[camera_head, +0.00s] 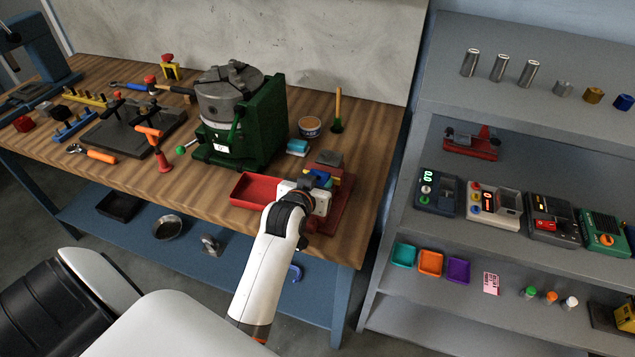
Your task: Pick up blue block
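A small blue block (318,177) shows just beyond my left gripper, at the right end of the wooden workbench. It sits close to a yellow piece (336,176) and a dark grey-topped block (328,158). My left gripper (314,188) reaches over this spot from the front. The wrist and gripper body cover part of the blue block and the red base (340,207) around it. Whether the fingers touch the block, and how wide they are apart, is hidden. My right gripper is not in view.
A red tray (256,188) lies left of my gripper. A green machine with a grey chuck (230,95) stands behind it. A grey shelf (450,110) stands at right.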

